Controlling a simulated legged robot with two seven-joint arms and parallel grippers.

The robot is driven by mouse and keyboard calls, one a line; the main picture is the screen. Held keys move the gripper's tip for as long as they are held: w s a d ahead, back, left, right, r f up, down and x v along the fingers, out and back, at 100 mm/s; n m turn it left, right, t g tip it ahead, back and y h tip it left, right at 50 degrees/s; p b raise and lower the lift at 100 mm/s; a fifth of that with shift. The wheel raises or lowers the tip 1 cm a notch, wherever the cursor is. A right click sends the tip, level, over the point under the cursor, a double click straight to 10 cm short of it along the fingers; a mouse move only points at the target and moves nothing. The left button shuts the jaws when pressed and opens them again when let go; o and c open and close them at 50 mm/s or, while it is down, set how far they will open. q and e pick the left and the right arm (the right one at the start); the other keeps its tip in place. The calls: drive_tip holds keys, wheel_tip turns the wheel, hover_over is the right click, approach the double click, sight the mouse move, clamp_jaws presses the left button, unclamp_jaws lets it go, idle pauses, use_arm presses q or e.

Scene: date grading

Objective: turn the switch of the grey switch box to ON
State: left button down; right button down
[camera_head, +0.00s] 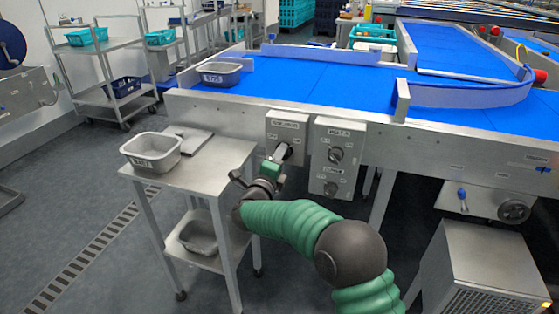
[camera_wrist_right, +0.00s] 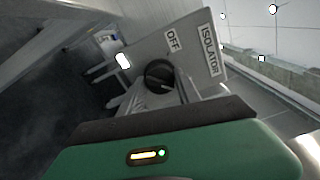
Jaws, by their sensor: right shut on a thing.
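The grey switch box (camera_head: 286,128) is fixed to the front side of the conveyor frame. In the right wrist view the box (camera_wrist_right: 188,47) carries the labels ISOLATOR and OFF, and its round dark switch knob (camera_wrist_right: 158,74) shows near the middle. My right gripper (camera_head: 284,153) is at the box front, shut on the switch knob. In the head view the gripper hides most of the knob. I cannot tell the knob's exact angle, and no ON label is readable. My left gripper is not in view.
A second grey box (camera_head: 337,157) with two dark knobs is mounted close on the right. A steel side table (camera_head: 205,161) with a grey tub (camera_head: 151,150) stands on the left. The blue conveyor (camera_head: 320,80) lies above and behind. A steel cabinet (camera_head: 480,270) stands at the lower right.

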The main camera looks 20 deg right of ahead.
drive_tip(key=shift+f, duration=0.1)
drive_tip(key=c, duration=0.9)
unclamp_jaws()
drive_tip(key=shift+d, duration=0.1)
drive_tip(key=shift+o, duration=0.2)
drive_tip(key=p+v, duration=0.4)
drive_tip(key=v, duration=1.3)
drive_tip(key=shift+p, duration=0.35)
drive_tip(key=shift+w, duration=0.15)
